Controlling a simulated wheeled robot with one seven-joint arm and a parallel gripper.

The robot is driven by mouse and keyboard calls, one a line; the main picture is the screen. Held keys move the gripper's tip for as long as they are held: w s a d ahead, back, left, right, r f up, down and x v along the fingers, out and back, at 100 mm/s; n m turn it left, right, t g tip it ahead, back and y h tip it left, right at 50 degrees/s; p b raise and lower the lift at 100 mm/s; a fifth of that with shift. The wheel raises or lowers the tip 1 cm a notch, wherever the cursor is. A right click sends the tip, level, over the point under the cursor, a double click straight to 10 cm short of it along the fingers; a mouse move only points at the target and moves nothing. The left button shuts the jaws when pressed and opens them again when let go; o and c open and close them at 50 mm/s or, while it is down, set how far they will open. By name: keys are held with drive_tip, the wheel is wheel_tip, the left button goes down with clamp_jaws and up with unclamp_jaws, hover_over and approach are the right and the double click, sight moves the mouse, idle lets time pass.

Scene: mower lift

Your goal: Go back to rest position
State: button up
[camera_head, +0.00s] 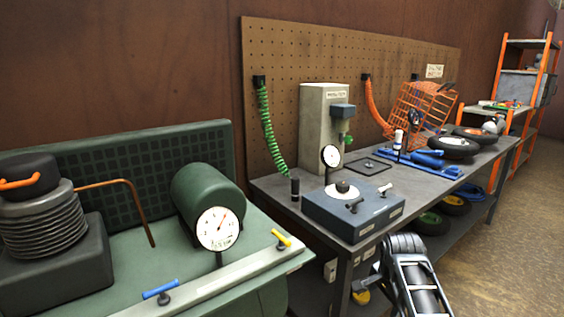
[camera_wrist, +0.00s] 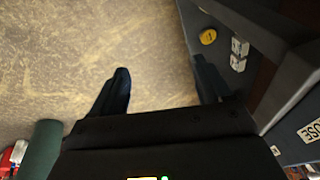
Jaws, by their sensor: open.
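My gripper (camera_wrist: 160,68) shows in the wrist view with its two dark fingers spread wide apart. Nothing is between them, only tan floor below. The right finger appears close beside the dark bench side. In the head view, part of my arm (camera_head: 418,280) stands at the lower right, in front of the workbench (camera_head: 275,187). The fingers cannot be made out there.
A green machine with a dial gauge (camera_head: 217,228) fills the lower left. The bench holds a blue-grey test block (camera_head: 352,216), a grey press (camera_head: 318,125), an orange basket (camera_head: 420,105) and wheels (camera_head: 455,146). Open floor (camera_head: 520,240) lies at right.

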drive_tip(key=s+d+f+n+t, duration=0.2)
drive_tip(key=s+f+n+t, duration=0.1)
drive_tip(key=s+f, duration=0.9)
drive_tip(key=s+a+n+t, duration=0.2)
drive_tip(key=s+n+t, duration=0.15)
drive_tip(key=s, duration=1.55)
drive_tip(key=s+a+r+n+t, duration=0.2)
drive_tip(key=s+r+n, duration=0.1)
drive_tip(key=s+r, duration=0.9)
drive_tip(key=s+a+r+n+t+y, duration=0.1)
drive_tip(key=s+a+r+n+t, duration=0.1)
drive_tip(key=s+r, duration=1)
wheel_tip(320, 180, up, 4)
drive_tip(key=shift+s+a+f+n+t, duration=0.2)
drive_tip(key=shift+s+a+n+t, duration=0.15)
drive_tip(key=shift+n+t, duration=0.3)
